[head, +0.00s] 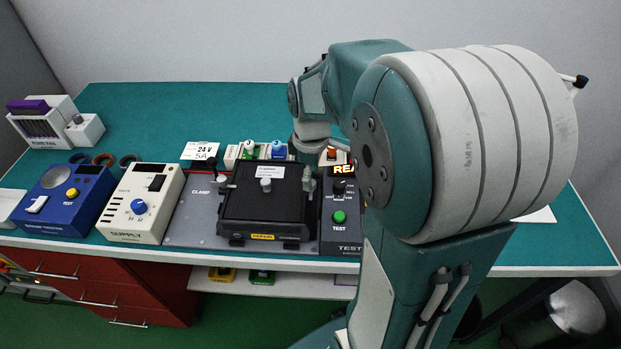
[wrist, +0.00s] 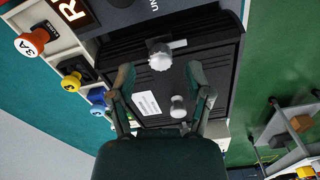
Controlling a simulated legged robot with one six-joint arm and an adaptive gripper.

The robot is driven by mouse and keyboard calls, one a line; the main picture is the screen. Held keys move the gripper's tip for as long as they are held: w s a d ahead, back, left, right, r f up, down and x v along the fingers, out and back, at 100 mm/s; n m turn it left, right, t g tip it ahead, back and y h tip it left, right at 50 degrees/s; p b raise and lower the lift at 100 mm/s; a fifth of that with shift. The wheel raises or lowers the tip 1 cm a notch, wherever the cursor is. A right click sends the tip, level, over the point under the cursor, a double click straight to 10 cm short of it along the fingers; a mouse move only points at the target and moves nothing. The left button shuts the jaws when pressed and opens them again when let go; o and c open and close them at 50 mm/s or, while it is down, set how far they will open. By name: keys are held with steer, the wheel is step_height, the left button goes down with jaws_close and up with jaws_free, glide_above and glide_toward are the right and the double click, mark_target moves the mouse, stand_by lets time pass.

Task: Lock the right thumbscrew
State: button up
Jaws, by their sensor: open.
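The right thumbscrew (wrist: 160,57) is a ridged silver knob with a pale bar beside it, at the right edge of the black lidded unit (head: 265,207). In the head view the right thumbscrew (head: 308,180) stands at the unit's right side. My gripper (wrist: 161,72) is open above the lid. In the wrist view its fingers spread to either side of the line to the knob, which shows just past the tips. No contact is seen. A smaller knob (wrist: 178,107) sits mid-lid beside a white label. The left thumbscrew (head: 223,181) is on the opposite side.
A test panel (head: 340,215) with a green button and lit display adjoins the unit's right. Orange (wrist: 32,42), yellow and blue knobs stand behind. The supply box (head: 140,204) and blue tester (head: 64,200) are left.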

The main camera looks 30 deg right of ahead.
steer(key=shift+f, duration=1.05)
jaws_close()
steer(key=shift+m, duration=0.4)
steer(key=m, duration=0.8)
steer(key=shift+m, duration=0.3)
steer(key=m, duration=0.4)
steer(key=shift+s, duration=0.1)
steer(key=shift+m, duration=2.2)
steer(key=shift+f, duration=0.1)
